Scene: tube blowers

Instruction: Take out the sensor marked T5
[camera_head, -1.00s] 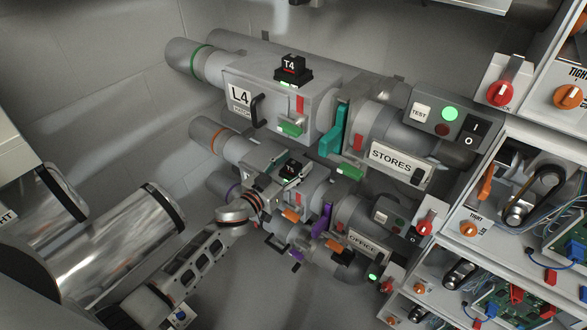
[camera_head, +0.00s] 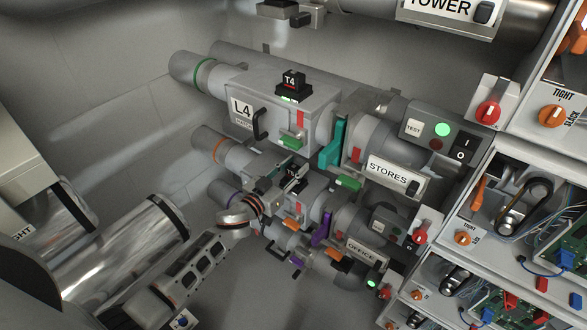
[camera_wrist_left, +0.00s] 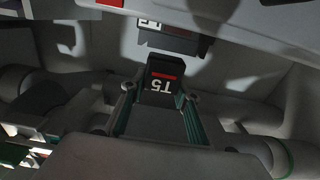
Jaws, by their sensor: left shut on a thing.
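The sensor marked T5 is a small black block with a red stripe and white lettering, upside down in the left wrist view (camera_wrist_left: 161,78). My left gripper (camera_wrist_left: 160,98) is shut on it, with a finger on each side. A dark socket with a partly hidden T5 label (camera_wrist_left: 180,42) lies just beyond the sensor. In the head view my left gripper (camera_head: 278,178) is over the middle blower unit, where the black sensor is small and partly covered. My right gripper is not in view.
The larger L4 unit (camera_head: 270,105) with the black T4 sensor (camera_head: 292,82) stands just above my left gripper. A teal lever (camera_head: 332,143) and the STORES panel (camera_head: 392,173) are to its right. A purple lever (camera_head: 322,229) and the OFFICE panel (camera_head: 362,251) are below right.

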